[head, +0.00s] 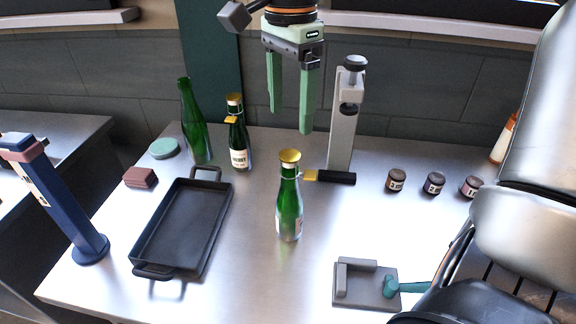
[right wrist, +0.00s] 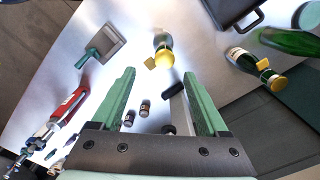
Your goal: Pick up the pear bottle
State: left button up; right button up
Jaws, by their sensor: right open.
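A green bottle (head: 289,212) with a gold foil top stands upright in the middle of the table; it also shows in the right wrist view (right wrist: 163,43). Another gold-topped green bottle (head: 239,145) with a white label stands further back, beside a taller bare green bottle (head: 194,125). I cannot read a pear label on any of them. My right gripper (head: 290,120) is open and empty, fingers downward, above and behind the middle bottle. In the right wrist view that bottle lies beyond the gap between the fingertips (right wrist: 160,72). My left gripper is not in view.
A grey upright stand (head: 343,140) with a black handle is close behind the middle bottle. A black tray (head: 150,268) lies left, near a blue post (head: 60,205). Small jars (head: 397,180) stand right. A grey plate with a teal handle (head: 355,296) lies at the front.

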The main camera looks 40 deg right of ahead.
aim_at(289, 170)
jog(key=shift+w+d+f, duration=0.15)
jog(key=shift+w+f, duration=0.05)
jog(key=shift+f, duration=0.5)
jog(key=shift+d+f+b, duration=0.1)
jog(key=shift+f+b, duration=0.2)
notch_tip(289, 170, down, 6)
jog(key=shift+r, duration=0.25)
jog(key=shift+w+f+b, duration=0.2)
jog(key=shift+f+b, duration=0.15)
jog(key=shift+f, duration=2.8)
grip_shut()
jog(key=shift+r, duration=0.1)
